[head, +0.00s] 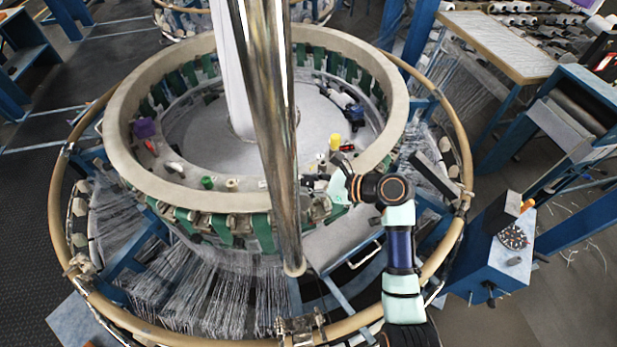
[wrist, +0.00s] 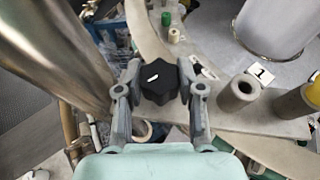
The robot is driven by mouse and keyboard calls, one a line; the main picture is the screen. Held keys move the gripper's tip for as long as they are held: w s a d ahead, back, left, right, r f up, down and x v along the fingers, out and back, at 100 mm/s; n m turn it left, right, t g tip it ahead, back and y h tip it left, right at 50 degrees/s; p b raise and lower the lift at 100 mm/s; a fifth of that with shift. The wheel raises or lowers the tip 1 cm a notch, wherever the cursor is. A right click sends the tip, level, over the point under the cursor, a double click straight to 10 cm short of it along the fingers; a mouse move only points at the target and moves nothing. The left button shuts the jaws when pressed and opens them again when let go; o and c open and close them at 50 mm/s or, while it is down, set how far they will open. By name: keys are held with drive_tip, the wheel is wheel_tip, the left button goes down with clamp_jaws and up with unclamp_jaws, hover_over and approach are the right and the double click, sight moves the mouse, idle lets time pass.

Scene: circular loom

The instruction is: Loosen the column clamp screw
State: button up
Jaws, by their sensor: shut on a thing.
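The column clamp screw has a black, lobed knob (wrist: 159,83) with a small white mark on top, in the middle of the wrist view. My gripper (wrist: 159,74) is shut on this knob, with one grey finger on its left side and one on its right. In the head view my gripper (head: 316,184) reaches in from the right beside the shiny steel column (head: 268,130). The knob is too small to make out there. The column also shows at the upper left of the wrist view (wrist: 55,50).
The loom's pale ring (head: 352,56) surrounds the work area. Green and beige spools (head: 207,183) stand left of the column.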

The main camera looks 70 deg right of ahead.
drive_tip(key=n+g+y, duration=0.1)
drive_tip(key=n+y, duration=0.3)
drive_tip(key=y, duration=0.1)
drive_tip(key=shift+d+n, duration=0.15)
drive_tip(key=shift+n, duration=0.15)
drive_tip(key=n+g+y+b, duration=0.1)
drive_tip(key=n+y+b, duration=0.1)
drive_tip(key=n+y, duration=0.1)
drive_tip(key=shift+g, duration=0.4)
drive_tip(key=shift+n+g+y+b, duration=0.4)
drive_tip(key=shift+n+y+b, duration=0.2)
drive_tip(key=shift+y+b, duration=0.1)
drive_tip(key=shift+g, duration=0.3)
drive_tip(key=o, duration=1.2)
drive_tip(key=shift+c, duration=0.2)
